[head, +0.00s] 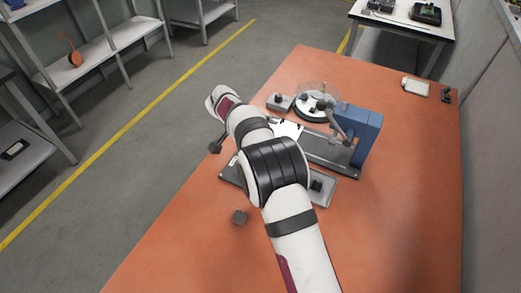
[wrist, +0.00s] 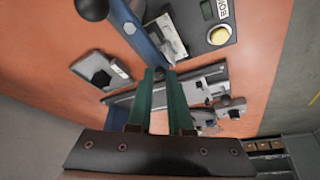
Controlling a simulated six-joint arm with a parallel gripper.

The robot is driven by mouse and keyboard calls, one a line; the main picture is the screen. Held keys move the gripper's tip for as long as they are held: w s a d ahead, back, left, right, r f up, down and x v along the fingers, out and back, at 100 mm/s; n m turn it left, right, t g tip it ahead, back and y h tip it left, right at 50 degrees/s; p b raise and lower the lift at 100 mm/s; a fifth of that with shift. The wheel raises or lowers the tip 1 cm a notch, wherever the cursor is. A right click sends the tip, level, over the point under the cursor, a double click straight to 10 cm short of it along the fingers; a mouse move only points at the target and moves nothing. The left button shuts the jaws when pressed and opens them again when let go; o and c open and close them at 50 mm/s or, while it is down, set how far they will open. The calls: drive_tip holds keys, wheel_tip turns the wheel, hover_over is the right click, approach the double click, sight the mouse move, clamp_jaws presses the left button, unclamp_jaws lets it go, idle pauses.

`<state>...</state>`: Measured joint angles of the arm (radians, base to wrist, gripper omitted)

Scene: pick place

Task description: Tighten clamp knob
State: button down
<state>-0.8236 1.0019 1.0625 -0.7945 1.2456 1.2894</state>
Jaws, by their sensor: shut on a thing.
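My gripper (wrist: 164,74) shows in the wrist view as two green fingers reaching away from the camera, with tips close together at a grey metal fixture (wrist: 140,98). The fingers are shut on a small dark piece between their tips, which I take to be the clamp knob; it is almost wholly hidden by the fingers. In the head view my arm covers the gripper and the knob, and part of the grey base plate (head: 322,194) below. Whether the knob is tight cannot be seen.
A blue upright (head: 362,130) and a round plate with a clear cover (head: 317,92) stand behind my arm.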

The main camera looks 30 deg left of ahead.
drive_tip(key=m, duration=0.2)
drive_tip(key=m+g, duration=0.1)
drive_tip(key=m+h, duration=0.1)
drive_tip(key=m, duration=0.1)
drive_tip(key=shift+w+a+r+m+g, duration=0.1)
drive_tip(key=shift+w+a+m+g, duration=0.05)
drive_tip(key=shift+a+m+g, duration=0.2)
drive_tip(key=shift+d, duration=0.1)
idle(0.4)
drive_tip(key=c, duration=0.8)
unclamp_jaws()
drive_tip(key=shift+h, duration=0.3)
drive_tip(key=r, duration=0.4)
drive_tip(key=shift+w+d+r, duration=0.15)
drive_tip(key=shift+d+r, duration=0.15)
drive_tip(key=shift+d, duration=0.1)
drive_tip(key=d+r, duration=0.2)
drive_tip(key=d, duration=0.1)
drive_tip(key=d+r, duration=0.2)
drive_tip(key=d, duration=0.2)
drive_tip(key=w+d+r, duration=0.1)
drive_tip(key=d+r, duration=0.1)
drive_tip(key=d, duration=0.2)
drive_tip(key=shift+w+r, duration=0.1)
drive_tip(key=shift+r, duration=0.05)
drive_tip(key=shift+a, duration=0.1)
